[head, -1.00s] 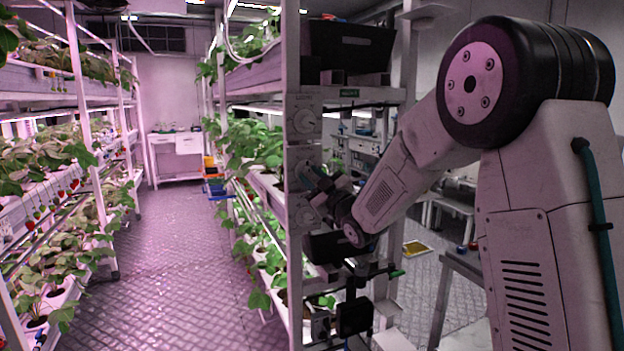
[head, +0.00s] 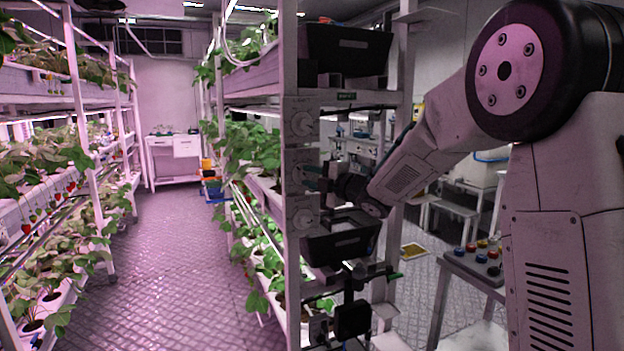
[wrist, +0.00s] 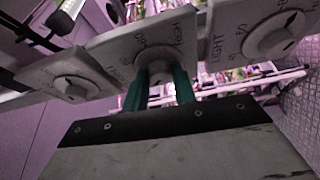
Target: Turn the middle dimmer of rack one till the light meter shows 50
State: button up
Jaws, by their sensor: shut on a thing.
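The middle dimmer (wrist: 158,62) is a pale plate with a round knob and printed marks, in the centre of the wrist view. My gripper (wrist: 160,82) has green fingers, shut on its knob from either side and hiding part of it. In the head view my gripper (head: 318,179) reaches the middle dimmer (head: 303,169) on the rack's end post, between an upper dimmer (head: 302,122) and a lower dimmer (head: 305,217). The knob's pointer is hidden. I cannot make out a light meter reading.
In the wrist view, neighbouring dimmers stand close on the left (wrist: 74,87) and right (wrist: 272,36). A black bin (head: 345,243) is just below my wrist, another (head: 350,50) high above. A stand with coloured buttons (head: 470,270) is at right. The aisle floor (head: 180,250) is clear.

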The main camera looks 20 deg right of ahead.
jog(key=shift+r+n+g+h, duration=0.3)
jog(key=shift+n+h, duration=0.1)
jog(key=shift+n, duration=0.7)
jog(key=o, duration=1)
jog(key=shift+f, duration=0.1)
jog(key=v, duration=0.7)
jog(key=shift+s+d, duration=0.15)
jog(key=shift+s, duration=0.15)
